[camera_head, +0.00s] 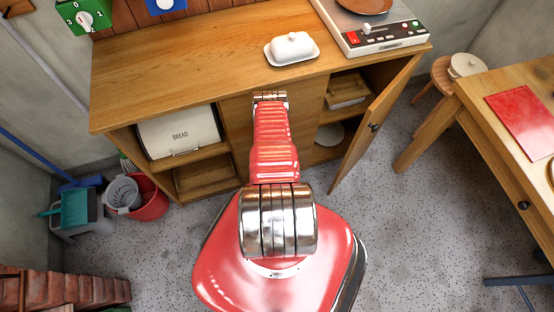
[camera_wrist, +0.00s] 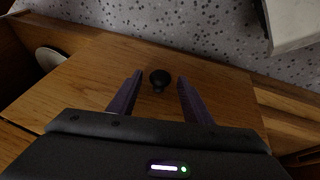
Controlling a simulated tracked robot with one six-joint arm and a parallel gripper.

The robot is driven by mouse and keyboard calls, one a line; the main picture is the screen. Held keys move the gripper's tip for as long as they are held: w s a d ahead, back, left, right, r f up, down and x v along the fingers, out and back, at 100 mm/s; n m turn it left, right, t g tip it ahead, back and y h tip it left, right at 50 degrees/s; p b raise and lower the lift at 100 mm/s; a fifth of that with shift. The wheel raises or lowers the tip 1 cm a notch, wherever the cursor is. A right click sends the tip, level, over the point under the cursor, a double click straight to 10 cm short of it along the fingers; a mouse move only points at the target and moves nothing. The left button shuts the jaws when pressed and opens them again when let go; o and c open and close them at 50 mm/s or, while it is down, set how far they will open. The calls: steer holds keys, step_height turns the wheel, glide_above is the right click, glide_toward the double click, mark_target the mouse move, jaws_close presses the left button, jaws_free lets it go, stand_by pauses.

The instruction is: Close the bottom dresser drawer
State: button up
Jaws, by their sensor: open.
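The wooden dresser (camera_head: 180,80) stands ahead of me in the head view. My red arm reaches over its middle and hides most of the front there, so my gripper is not visible in that view. In the wrist view my gripper (camera_wrist: 160,79) is open, its two dark fingers on either side of a round black knob (camera_wrist: 160,76). The knob sits on a plain wooden front (camera_wrist: 220,105). The fingers are not closed on the knob; whether they touch it is unclear. I cannot tell how far this front stands out from the dresser.
A dresser door (camera_head: 375,122) hangs open at the right. A bread bin (camera_head: 180,132) sits in the left compartment. A red bucket (camera_head: 150,198) is at left, a table (camera_head: 480,100) at right. Speckled floor lies between.

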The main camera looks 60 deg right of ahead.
steer(key=v, duration=1.3)
steer(key=shift+r, duration=0.3)
steer(key=shift+a, duration=0.1)
stand_by(0.5)
